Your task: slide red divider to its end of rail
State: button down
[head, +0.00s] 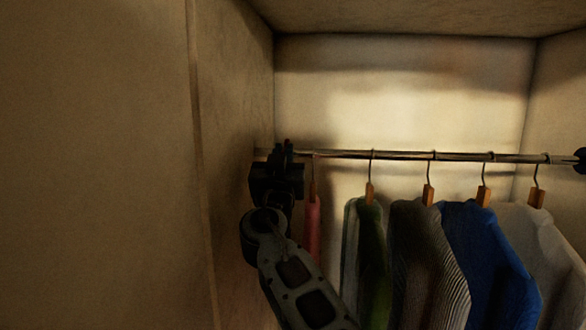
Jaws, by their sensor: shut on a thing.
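My gripper (286,155) is at the left end of the clothes rail (400,155), close to the left closet wall. It is shut on the red divider, of which only a small dark red sliver (288,142) shows between the fingers, above the rail. The rest of the divider is hidden by the gripper. The rail's left end shows just left of the gripper, near the wall.
A red garment (313,228) hangs just right of my gripper. Green (372,250), dark grey (425,250), blue (490,255) and light grey (550,260) garments hang further right. A black disc (580,160) is at the rail's right end.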

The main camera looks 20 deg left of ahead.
jog(key=shift+s+a, duration=0.1)
jog(key=shift+a, duration=0.15)
jog(key=c, duration=1.2)
grip_release()
jog(key=shift+c, duration=0.2)
jog(key=b+v, duration=0.1)
jog(key=v, duration=0.6)
jog(key=shift+s+f, duration=0.15)
jog(key=shift+s, duration=0.25)
jog(key=shift+d, duration=0.1)
jog(key=shift+c, duration=0.5)
